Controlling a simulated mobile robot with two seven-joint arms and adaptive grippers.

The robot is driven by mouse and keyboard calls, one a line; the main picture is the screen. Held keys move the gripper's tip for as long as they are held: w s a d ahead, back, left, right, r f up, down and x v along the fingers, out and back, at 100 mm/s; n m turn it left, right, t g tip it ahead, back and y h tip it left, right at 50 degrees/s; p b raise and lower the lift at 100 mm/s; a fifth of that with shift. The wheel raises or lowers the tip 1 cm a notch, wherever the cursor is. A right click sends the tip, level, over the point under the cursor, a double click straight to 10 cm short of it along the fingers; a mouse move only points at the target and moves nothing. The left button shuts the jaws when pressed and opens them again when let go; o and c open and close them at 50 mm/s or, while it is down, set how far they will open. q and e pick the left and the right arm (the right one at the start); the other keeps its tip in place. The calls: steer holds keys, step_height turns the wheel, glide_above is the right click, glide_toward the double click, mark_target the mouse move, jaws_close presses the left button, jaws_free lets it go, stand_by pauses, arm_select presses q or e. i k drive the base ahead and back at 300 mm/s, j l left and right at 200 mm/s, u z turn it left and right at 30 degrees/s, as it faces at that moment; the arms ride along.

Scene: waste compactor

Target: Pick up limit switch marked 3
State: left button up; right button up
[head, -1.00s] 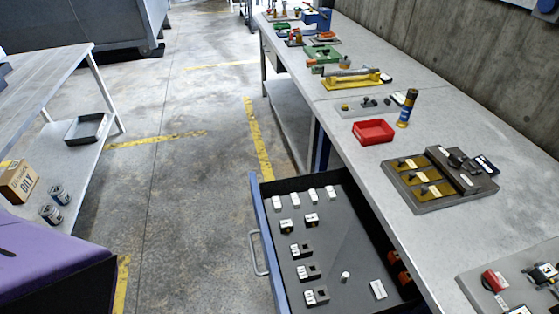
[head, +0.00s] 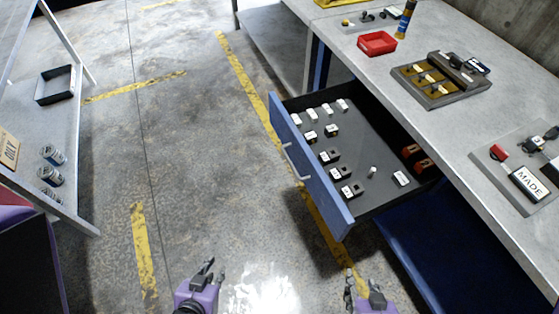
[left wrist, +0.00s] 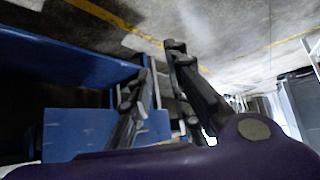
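The open blue drawer (head: 312,190) holds a row of several small black blocks with white labels, among them a front block (head: 350,190), a middle block (head: 340,173) and a rear block (head: 329,157). Two more labelled blocks (head: 332,130) sit further back. The markings are too small to read, so I cannot tell which is the limit switch marked 3. My left gripper (head: 213,270) is open and empty over the floor, left of the drawer; its spread fingers show in the left wrist view (left wrist: 155,75). My right gripper (head: 361,283) appears open and empty, below the drawer's front corner.
The drawer also holds white pieces (head: 311,113), a white peg (head: 371,172) and orange-red parts (head: 424,165). The grey bench (head: 440,130) overhangs it, with a red tray (head: 377,43) on top. A shelf table (head: 70,195) stands left. Floor between is clear.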

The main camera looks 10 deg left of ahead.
mark_target(535, 143)
steer(key=z, duration=1.65)
